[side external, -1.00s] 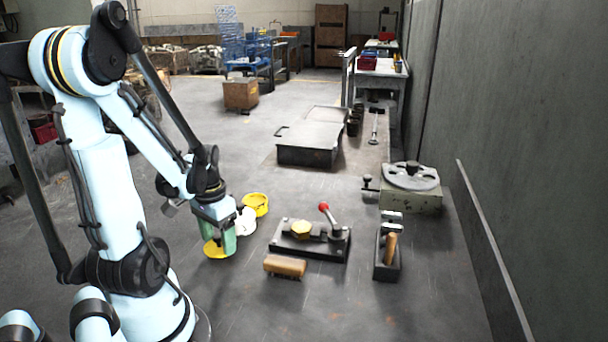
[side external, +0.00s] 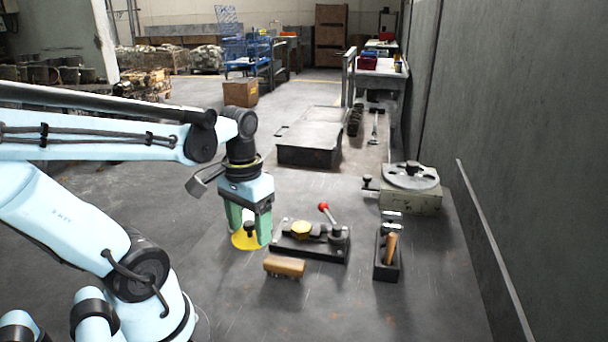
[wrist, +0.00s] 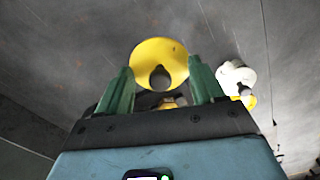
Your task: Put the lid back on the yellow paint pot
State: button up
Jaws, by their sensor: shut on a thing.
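My gripper (side external: 249,237) is shut on the dark knob of a yellow round lid (side external: 241,241) and holds it below the fingertips. In the wrist view the lid (wrist: 150,55) is a yellow disc, with its dark knob (wrist: 160,78) between the green fingers. A white round pot (wrist: 235,75) and part of a yellow round thing (wrist: 249,101), likely the yellow pot, lie right of the gripper there. In the side view both are hidden behind my gripper. Another small yellow patch (wrist: 168,103) shows between the fingers; I cannot tell what it is.
Right of my gripper is a black fixture (side external: 318,250) with a yellow hexagonal piece and a red-knobbed lever. A wooden-backed brush (side external: 284,266) lies in front of it. A dark holder (side external: 387,262) and a rotary table (side external: 410,190) stand further right. The front surface is clear.

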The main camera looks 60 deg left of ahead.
jog(key=shift+w+a+r, duration=0.15)
jog(key=shift+w+r, duration=0.1)
jog(key=shift+w, duration=0.05)
jog(key=w+a+n, duration=0.1)
jog(key=w+a, duration=0.1)
jog(key=a, duration=0.1)
jog(key=w+a+r+n, duration=0.1)
jog(key=w+a, duration=0.1)
jog(key=a, duration=0.1)
jog(key=w+a+r+n, duration=0.1)
jog(key=w+a, duration=0.1)
jog(key=a, duration=0.2)
jog(key=shift+w, duration=0.25)
jog(key=w+a+f+n, duration=0.1)
jog(key=a, duration=0.3)
jog(key=w+a+f+n, duration=0.1)
jog(key=a, duration=0.3)
jog(key=w+a+f, duration=0.1)
jog(key=a+f, duration=0.1)
jog(key=a, duration=0.2)
jog(key=shift+a+n, duration=0.3)
jog(key=shift+n, duration=0.1)
jog(key=shift+f, duration=0.4)
grip_shut()
jog(key=shift+f, duration=2.2)
jog(key=shift+s+a+r, duration=0.15)
jog(key=shift+s+a, duration=0.1)
